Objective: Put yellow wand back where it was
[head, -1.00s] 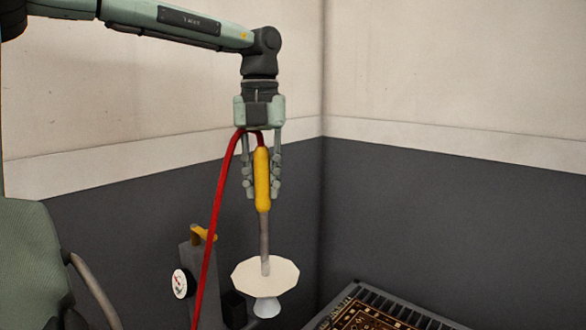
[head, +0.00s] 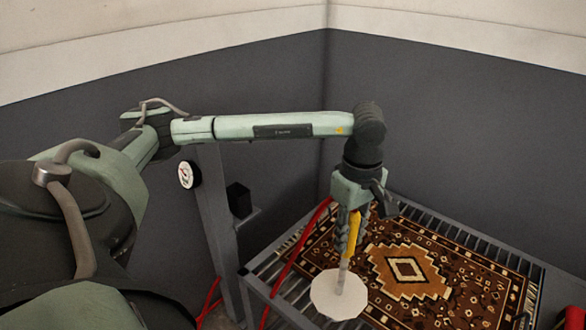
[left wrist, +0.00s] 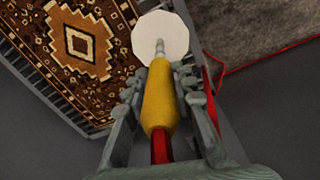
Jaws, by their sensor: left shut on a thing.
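The yellow wand (head: 354,236) has a yellow grip, a grey tube and a pale round disc (head: 338,296) at its lower end. A red hose comes off its upper end. My left gripper (head: 347,232) is shut on the yellow grip and holds the wand nearly upright, disc down, in front of the rug. In the left wrist view the yellow grip (left wrist: 159,100) lies between the two fingers, with the disc (left wrist: 160,36) beyond. A grey post (head: 218,225) with a white gauge (head: 187,175) and a small black holder (head: 239,200) stands left of the wand. My right gripper is not in view.
A brown patterned rug (head: 405,271) lies on a slatted grey rack (head: 478,238) below and right of the wand. The red hose (head: 298,250) runs down over the rack's left side. Dark grey walls meet in a corner behind. A red object (head: 574,318) shows at the lower right.

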